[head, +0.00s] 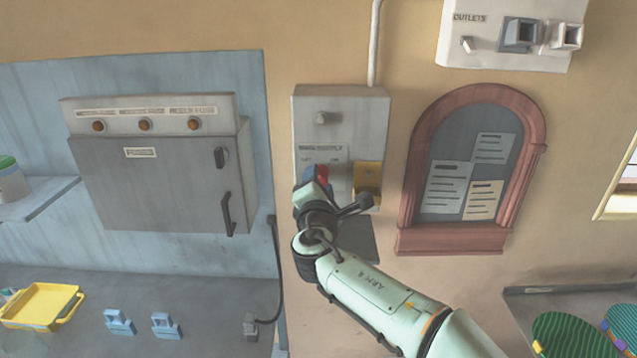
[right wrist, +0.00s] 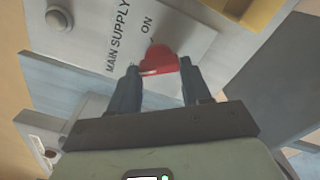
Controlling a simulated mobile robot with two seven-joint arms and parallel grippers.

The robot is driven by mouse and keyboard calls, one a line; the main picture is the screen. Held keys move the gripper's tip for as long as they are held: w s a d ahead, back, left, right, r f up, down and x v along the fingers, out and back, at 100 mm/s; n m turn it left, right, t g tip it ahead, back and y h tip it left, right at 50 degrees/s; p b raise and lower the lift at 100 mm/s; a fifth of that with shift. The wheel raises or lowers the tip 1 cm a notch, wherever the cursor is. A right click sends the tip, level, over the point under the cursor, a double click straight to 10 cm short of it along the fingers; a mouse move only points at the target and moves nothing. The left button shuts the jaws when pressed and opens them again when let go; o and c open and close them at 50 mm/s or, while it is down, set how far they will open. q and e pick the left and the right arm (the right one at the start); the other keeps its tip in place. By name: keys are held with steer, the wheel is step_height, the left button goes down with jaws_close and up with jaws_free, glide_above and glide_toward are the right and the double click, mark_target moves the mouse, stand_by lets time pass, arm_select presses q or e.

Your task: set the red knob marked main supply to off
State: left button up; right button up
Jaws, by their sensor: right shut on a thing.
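The red knob (head: 322,172) sits on the grey supply box (head: 340,104) on the wall, below a small label plate. My right gripper (head: 317,184) reaches it from below and hides part of it. In the right wrist view the red knob (right wrist: 159,58) is between the two dark fingers of my right gripper (right wrist: 160,70), which is shut on it. The plate (right wrist: 112,40) there reads "MAIN SUPPLY" and "ON", with a small tick between "ON" and the knob. The pointing direction of the knob is unclear. My left gripper is out of view.
A yellow part (head: 368,176) is close to the right of the knob. An arched notice board (head: 470,165) hangs to the right, with bare wall between.

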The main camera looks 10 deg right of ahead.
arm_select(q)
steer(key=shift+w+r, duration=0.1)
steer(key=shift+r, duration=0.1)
arm_select(e)
steer(key=shift+n, duration=1.1)
steer(key=o, duration=1.1)
steer(key=shift+c, duration=0.2)
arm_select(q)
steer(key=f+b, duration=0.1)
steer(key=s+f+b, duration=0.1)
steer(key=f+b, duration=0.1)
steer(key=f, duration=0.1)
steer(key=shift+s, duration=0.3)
arm_select(e)
steer(key=s+a, duration=0.2)
steer(key=s, duration=1.1)
steer(key=shift+a, duration=0.3)
